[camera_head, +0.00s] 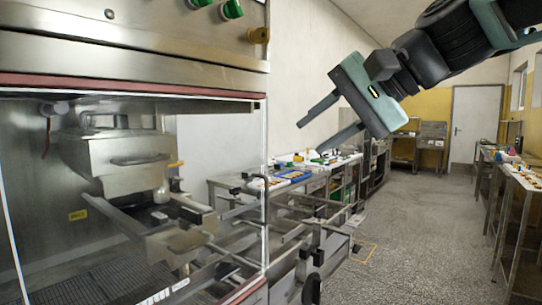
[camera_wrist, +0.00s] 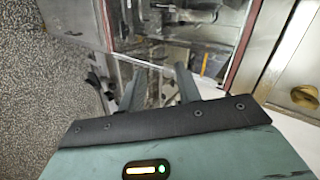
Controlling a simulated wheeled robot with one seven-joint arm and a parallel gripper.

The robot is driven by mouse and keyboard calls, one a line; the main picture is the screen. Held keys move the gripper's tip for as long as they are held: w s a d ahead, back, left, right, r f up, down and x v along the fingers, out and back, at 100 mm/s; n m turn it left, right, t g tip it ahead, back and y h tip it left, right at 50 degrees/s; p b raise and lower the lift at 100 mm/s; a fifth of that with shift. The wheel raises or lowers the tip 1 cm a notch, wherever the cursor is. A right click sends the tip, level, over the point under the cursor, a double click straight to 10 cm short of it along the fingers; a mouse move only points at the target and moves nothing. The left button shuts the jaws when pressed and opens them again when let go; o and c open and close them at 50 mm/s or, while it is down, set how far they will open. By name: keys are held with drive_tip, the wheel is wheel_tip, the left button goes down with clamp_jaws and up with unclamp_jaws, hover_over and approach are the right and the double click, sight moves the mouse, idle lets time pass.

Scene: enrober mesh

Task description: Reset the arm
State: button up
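My gripper (camera_head: 328,124) is raised in the upper right of the head view, in the air to the right of the enrober. Its two fingers are spread apart with nothing between them. In the wrist view the two fingers of my gripper (camera_wrist: 158,88) also stand apart and empty, pointing at the machine. The enrober (camera_head: 135,50) is a large steel machine that fills the left of the head view. Its window frame and steel panel (camera_wrist: 290,85) show in the wrist view at the upper right.
Metal rails and a conveyor frame (camera_head: 290,240) stick out from the machine into the aisle. A bench with trays (camera_head: 295,175) stands behind it. A long table (camera_head: 525,180) is on the right. The speckled floor (camera_head: 430,230) between is clear, with a white door (camera_head: 476,125) at the back.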

drive_tip(key=s+f+n+g+h, duration=0.25)
drive_tip(key=s+f, duration=0.25)
drive_tip(key=f, duration=0.4)
drive_tip(key=s+f+n+g+h, duration=0.1)
drive_tip(key=s+f+n+h, duration=0.2)
drive_tip(key=f, duration=0.6)
drive_tip(key=s+d+f+n+g+h+p, duration=0.1)
drive_tip(key=s+d+f+n, duration=0.5)
drive_tip(key=s+f, duration=0.6)
drive_tip(key=shift+s+d+f+g+h+p, duration=0.25)
drive_tip(key=shift+s+g+h, duration=0.45)
drive_tip(key=shift+h, duration=0.35)
